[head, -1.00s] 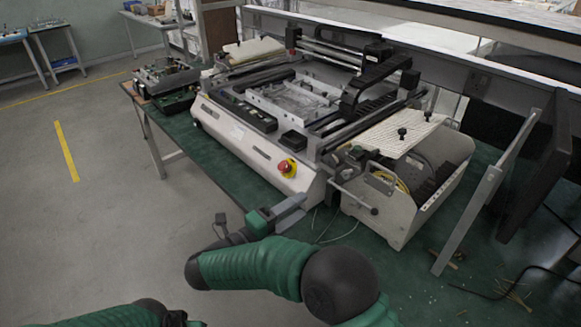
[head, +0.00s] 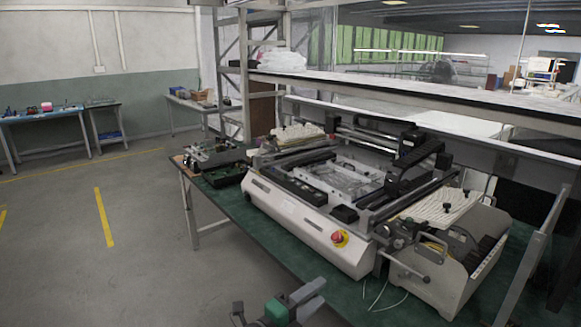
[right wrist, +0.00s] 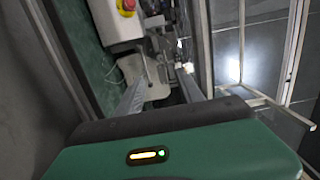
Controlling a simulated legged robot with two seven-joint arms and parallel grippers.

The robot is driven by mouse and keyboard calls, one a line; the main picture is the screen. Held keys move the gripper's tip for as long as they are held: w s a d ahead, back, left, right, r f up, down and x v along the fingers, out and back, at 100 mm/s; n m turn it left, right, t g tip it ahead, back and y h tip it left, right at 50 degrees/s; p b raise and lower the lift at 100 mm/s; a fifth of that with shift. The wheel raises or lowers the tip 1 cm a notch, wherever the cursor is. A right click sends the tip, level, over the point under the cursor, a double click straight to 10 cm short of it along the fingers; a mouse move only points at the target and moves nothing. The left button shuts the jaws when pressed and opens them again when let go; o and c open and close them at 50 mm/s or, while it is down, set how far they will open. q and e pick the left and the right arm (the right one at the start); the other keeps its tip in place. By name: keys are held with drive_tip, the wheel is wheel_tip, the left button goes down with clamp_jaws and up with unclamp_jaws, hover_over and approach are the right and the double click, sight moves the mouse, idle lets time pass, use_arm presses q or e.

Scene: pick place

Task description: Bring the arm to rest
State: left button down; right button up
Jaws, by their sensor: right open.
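My right gripper (head: 316,292) shows at the bottom centre of the head view, as a green and dark body with grey fingers. It is over or in front of the near edge of the green table (head: 225,212), below the machine's red stop button. In the right wrist view the two grey fingers of the gripper (right wrist: 162,90) stand apart with nothing held between them. Most of the right arm is below the head view's edge. My left gripper is out of view.
A large white machine (head: 300,222) fills the table, with a red stop button (head: 338,238) at its front. A smaller device (head: 215,158) stands at the table's left end. A grey post (head: 535,255) rises at the right. Open floor (head: 140,240) lies to the left.

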drive_tip(key=w+a+n+t+y, duration=0.1)
drive_tip(key=w+n+t+y, duration=0.3)
drive_tip(key=w+n+y, duration=0.5)
drive_tip(key=s+d+f+n+g+y, duration=0.1)
drive_tip(key=s+d+f+n+g, duration=0.4)
drive_tip(key=s, duration=0.5)
drive_tip(key=s+d+f+n+g+y, duration=0.2)
drive_tip(key=s+d+f+n+g, duration=0.25)
drive_tip(key=s+f+n, duration=0.4)
drive_tip(key=s+d+f+n+g+y, duration=0.1)
drive_tip(key=s+d+f+n+g, duration=0.35)
drive_tip(key=s, duration=0.75)
use_arm(q)
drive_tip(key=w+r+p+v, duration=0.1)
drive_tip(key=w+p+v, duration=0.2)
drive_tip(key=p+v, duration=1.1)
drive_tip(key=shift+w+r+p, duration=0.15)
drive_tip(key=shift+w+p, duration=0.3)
drive_tip(key=shift+p, duration=0.15)
use_arm(e)
wheel_tip(320, 180, up, 15)
drive_tip(key=s+d, duration=0.1)
drive_tip(key=s, duration=0.1)
drive_tip(key=shift+d+r, duration=0.15)
